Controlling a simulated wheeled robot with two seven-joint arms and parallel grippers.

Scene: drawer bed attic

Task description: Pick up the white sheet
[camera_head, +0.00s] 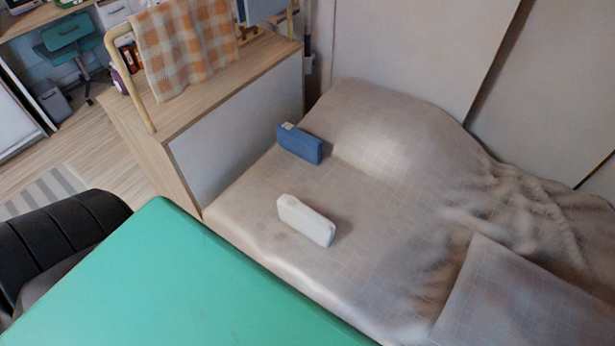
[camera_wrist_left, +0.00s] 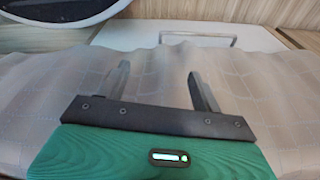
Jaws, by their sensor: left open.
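A white folded block (camera_head: 306,220), which looks like the white sheet, lies on the bed (camera_head: 370,235) in the head view. A similar blue folded block (camera_head: 300,143) lies a little behind it. My left gripper (camera_wrist_left: 158,74) shows only in the left wrist view. It is open, with its two fingers apart and nothing seen between them, over the pale checked bed cover. Neither folded block can be made out in that view. My right gripper is in neither view.
A wooden cabinet (camera_head: 235,90) with a pale side panel stands beside the bed, with an orange checked cloth (camera_head: 186,45) over its rail. A pillow (camera_head: 500,300) lies at the lower right. The bed around the white block is clear.

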